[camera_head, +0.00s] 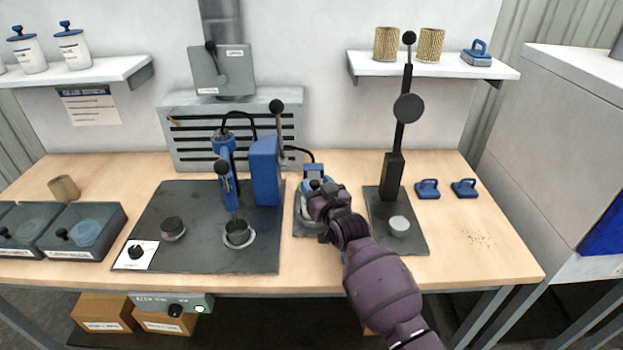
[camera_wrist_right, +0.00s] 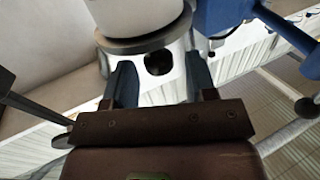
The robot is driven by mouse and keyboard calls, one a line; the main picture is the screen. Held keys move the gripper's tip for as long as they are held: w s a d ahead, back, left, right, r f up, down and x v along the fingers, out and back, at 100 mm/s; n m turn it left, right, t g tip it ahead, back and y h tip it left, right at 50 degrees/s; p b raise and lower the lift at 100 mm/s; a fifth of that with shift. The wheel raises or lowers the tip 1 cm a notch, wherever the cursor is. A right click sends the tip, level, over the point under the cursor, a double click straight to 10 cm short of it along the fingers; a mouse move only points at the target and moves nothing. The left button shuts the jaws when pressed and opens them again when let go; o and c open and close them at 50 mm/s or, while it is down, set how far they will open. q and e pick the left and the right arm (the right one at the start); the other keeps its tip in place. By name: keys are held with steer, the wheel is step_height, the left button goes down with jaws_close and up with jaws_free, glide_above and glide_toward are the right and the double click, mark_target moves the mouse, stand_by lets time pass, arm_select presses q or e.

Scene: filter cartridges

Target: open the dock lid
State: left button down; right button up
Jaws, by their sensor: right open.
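The dock is a small grey-based station (camera_head: 303,228) on the bench, with a blue block (camera_head: 314,170) at its back and a white body partly hidden by my gripper. My right gripper (camera_head: 322,208) is right over it. In the right wrist view my right gripper (camera_wrist_right: 160,78) is open, its two dark fingers on either side of a white part with a dark round hole. A pale cylinder with a grey rim (camera_wrist_right: 138,38) is just beyond the fingertips, and a blue part (camera_wrist_right: 222,14) is to the right. I cannot tell whether the fingers touch anything, or make out the lid's state. My left gripper is not in view.
A dark plate with a blue press (camera_head: 263,170) and a metal cup (camera_head: 237,234) is left of the dock. A tall black lever stand (camera_head: 393,180) is close on its right. Two blue handled pieces (camera_head: 428,188) lie further right. The front right bench is mostly clear.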

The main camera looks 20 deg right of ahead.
mark_target(311, 178)
steer(key=shift+w+a, duration=0.2)
steer(key=shift+w, duration=1.65)
jaws_close()
